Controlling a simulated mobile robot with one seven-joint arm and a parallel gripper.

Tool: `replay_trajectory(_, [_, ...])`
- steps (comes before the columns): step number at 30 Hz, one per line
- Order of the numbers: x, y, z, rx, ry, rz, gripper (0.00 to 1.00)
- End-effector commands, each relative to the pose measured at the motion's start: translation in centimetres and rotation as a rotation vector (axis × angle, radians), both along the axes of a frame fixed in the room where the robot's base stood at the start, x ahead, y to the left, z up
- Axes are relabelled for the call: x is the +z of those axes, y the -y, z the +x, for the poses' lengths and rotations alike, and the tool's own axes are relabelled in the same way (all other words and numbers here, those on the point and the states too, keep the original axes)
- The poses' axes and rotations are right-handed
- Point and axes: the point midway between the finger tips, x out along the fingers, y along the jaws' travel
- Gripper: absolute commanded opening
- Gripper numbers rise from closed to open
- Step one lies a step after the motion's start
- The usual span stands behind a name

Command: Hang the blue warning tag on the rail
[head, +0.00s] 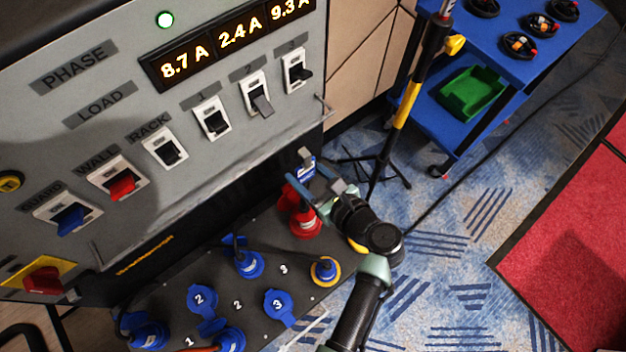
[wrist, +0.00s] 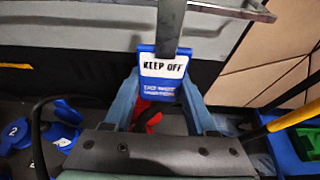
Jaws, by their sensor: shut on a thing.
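The blue warning tag (wrist: 165,78), with a white "KEEP OFF" label, is upright between my gripper's fingers (wrist: 166,98) in the wrist view. In the head view the tag (head: 306,170) is partly hidden by my gripper (head: 316,186), which is shut on it. A grey strip rises from the tag's top and crosses in front of the rail (wrist: 232,11) in the wrist view; its upper end is out of frame. In the head view the rail (head: 328,110) runs along the lower panel front, and the tag is below its right end, apart from it.
A red plug (head: 304,222) stands below my gripper on the dark connector board (head: 262,222), among blue sockets. The panel's switches (head: 262,100) are above the rail. A stand with a yellow-black pole (head: 405,100) and a blue cart (head: 440,130) are to the right.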

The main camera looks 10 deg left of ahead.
Motion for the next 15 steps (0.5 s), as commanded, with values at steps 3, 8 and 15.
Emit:
replay_trajectory(3, [-0.1, -0.9, 0.6, 0.003, 0.001, 0.000, 0.03])
replay_trajectory(8, [-0.1, -1.9, 1.4, 0.002, 0.002, 0.001, 0.03])
replay_trajectory(15, [-0.1, -3.4, 2.6, 0.001, 0.003, 0.000, 0.03])
